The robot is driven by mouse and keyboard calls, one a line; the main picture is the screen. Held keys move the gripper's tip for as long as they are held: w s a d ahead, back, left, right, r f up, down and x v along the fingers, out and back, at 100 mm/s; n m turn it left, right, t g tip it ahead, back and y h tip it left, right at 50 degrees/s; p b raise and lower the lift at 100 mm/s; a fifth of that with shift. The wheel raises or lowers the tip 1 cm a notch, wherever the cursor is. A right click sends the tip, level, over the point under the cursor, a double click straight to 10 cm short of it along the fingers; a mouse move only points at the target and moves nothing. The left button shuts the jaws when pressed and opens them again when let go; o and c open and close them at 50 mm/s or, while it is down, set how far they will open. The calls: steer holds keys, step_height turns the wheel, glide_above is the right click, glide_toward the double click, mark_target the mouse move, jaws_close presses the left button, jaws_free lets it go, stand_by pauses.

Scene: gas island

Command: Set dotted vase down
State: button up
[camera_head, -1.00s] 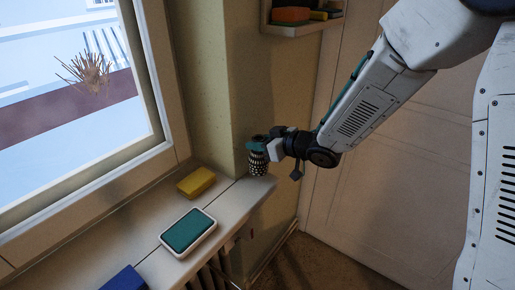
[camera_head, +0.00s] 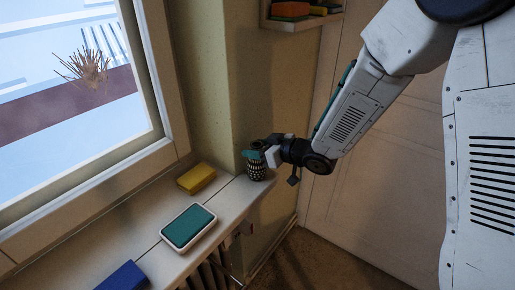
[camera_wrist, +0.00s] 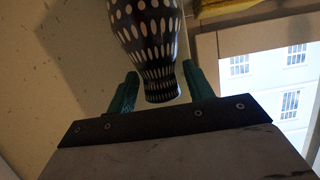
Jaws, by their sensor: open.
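The dotted vase (camera_head: 256,172) is dark with white dots. It appears upright on the far end of the pale window sill (camera_head: 226,196), close to the wall corner. My gripper (camera_head: 257,154) is at the vase's upper part, reaching in from the right. In the wrist view, the vase (camera_wrist: 150,40) shows upside down, with its banded neck between the teal fingers of my gripper (camera_wrist: 160,82). The fingers are open, with a visible gap at the left one. Whether the right finger touches the vase is unclear. The vase's base is cut off in the wrist view.
A yellow sponge (camera_head: 196,178) and a white-rimmed teal tray (camera_head: 188,228) lie nearer on the sill, with a blue block (camera_head: 123,277) at the front. A radiator (camera_head: 213,273) is below. A small shelf (camera_head: 302,22) hangs above on the wall.

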steer(key=shift+r, duration=0.2)
steer(key=s+d+r+m+h, duration=0.2)
steer(key=s+d+r+h, duration=0.2)
steer(key=d, duration=0.5)
steer(key=s+d+r+m+h, duration=0.3)
steer(key=s+d+r+h, duration=0.1)
steer(key=d, duration=0.5)
steer(key=s+d+r+m+h, duration=0.2)
steer(key=s+d+r+h, duration=0.25)
steer(key=d, duration=0.45)
steer(key=s+a+r+m+g, duration=0.1)
steer(key=s+g, duration=0.2)
steer(key=s, duration=0.8)
steer(key=s+r+m+g+y, duration=0.1)
steer(key=s+g, duration=0.3)
steer(key=s, duration=0.7)
steer(key=shift+s+a+m, duration=0.3)
steer(key=shift+a+m, duration=0.05)
steer(key=shift+m, duration=0.35)
steer(key=shift+y, duration=0.25)
